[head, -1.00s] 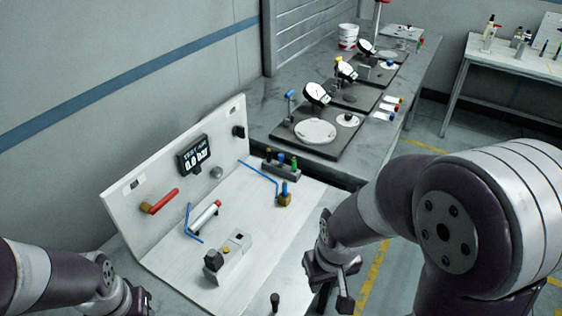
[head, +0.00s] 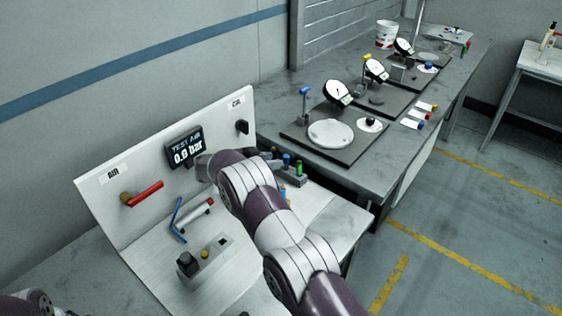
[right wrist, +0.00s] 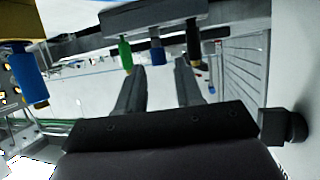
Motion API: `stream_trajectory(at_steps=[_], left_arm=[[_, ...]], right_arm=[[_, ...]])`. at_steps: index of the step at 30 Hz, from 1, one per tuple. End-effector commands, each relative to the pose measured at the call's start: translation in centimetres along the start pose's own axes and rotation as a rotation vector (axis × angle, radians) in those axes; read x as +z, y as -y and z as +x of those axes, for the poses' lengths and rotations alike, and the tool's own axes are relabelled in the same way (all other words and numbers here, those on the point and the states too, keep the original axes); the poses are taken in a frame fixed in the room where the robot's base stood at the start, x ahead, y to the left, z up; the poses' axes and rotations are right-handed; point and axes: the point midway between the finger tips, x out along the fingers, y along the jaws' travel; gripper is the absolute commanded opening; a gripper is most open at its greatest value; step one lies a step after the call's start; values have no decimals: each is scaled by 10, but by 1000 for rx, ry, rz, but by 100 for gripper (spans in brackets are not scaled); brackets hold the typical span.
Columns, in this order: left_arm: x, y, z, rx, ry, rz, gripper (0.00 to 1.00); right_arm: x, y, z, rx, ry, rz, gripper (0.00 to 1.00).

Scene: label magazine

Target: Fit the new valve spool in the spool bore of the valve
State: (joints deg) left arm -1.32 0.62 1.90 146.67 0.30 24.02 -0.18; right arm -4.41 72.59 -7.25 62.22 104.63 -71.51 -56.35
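A grey rack (head: 292,178) holds upright pieces: a green one (head: 298,167), a blue one (head: 286,160) and a black one, which shows in the right wrist view (right wrist: 193,43). I cannot tell which is the new spool. My right gripper (right wrist: 160,78) is open and empty, its fingers apart near the rack; my arm hides them in the head view. My left gripper is out of view.
The upright panel (head: 100,205) with a pressure display (head: 184,148) and red lever (head: 146,193) stands close to my right arm. A silver cylinder (head: 198,219) lies behind the valve. A brass fitting with a blue cap (right wrist: 30,80) is beside the rack. Gauge stands fill the far bench.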

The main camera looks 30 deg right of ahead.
Motion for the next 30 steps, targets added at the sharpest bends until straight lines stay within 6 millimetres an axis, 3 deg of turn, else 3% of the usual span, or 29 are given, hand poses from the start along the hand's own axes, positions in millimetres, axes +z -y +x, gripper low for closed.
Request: stream_trajectory(at_steps=[12,20,24,30], left_arm=[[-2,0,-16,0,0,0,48],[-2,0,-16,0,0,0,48],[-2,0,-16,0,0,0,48],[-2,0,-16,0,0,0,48]], right_arm=[[0,-2,64,-2,-1,3,36],[1,-2,69,-4,-1,2,36],[1,-2,69,-4,-1,2,0],[1,-2,69,-4,-1,2,0]])
